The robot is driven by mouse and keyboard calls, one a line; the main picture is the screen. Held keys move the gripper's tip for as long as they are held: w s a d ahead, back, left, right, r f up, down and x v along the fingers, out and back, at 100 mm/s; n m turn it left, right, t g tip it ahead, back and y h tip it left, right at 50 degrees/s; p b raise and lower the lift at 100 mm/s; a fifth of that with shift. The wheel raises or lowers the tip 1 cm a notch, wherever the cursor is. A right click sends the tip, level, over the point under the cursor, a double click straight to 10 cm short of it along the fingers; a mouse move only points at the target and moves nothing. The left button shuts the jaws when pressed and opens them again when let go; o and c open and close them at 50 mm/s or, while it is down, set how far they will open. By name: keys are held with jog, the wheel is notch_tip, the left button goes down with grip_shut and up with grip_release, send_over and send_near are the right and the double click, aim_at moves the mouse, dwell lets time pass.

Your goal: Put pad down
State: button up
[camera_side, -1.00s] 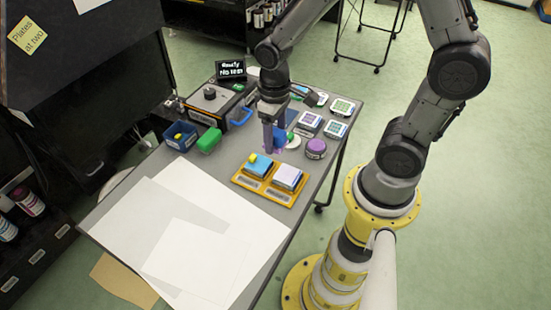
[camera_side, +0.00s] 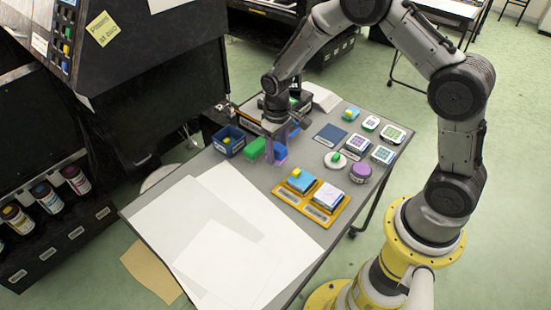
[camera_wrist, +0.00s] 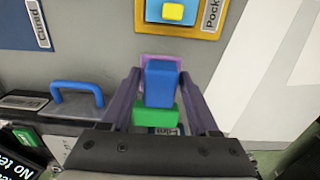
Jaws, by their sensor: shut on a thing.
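My gripper (camera_wrist: 160,90) is shut on the blue upright block (camera_wrist: 160,82) of a pad whose pinkish-purple base (camera_wrist: 148,58) shows past the fingertips. In the side view my gripper (camera_side: 274,152) is low over the table, just right of a green block (camera_side: 254,149), with a purple patch (camera_side: 282,161) at its tips. I cannot tell whether the pad touches the table. A yellow tray (camera_side: 341,212) in front holds a blue pad with a yellow knob (camera_side: 300,181) on its left and a pale block (camera_side: 328,196) on its right.
A dark blue bin (camera_side: 228,141) stands left of the green block. White sheets (camera_side: 200,215) cover the front left. A blue handle (camera_wrist: 77,88) is close by.

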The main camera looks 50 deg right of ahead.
aim_at(275, 167)
jog(key=shift+w+f, duration=0.3)
jog(key=shift+f, duration=0.1)
jog(key=shift+w+f, duration=0.1)
jog(key=shift+f, duration=1.45)
jog(key=shift+f, duration=0.1)
jog(key=o, duration=1.4)
jog(key=shift+o, duration=0.2)
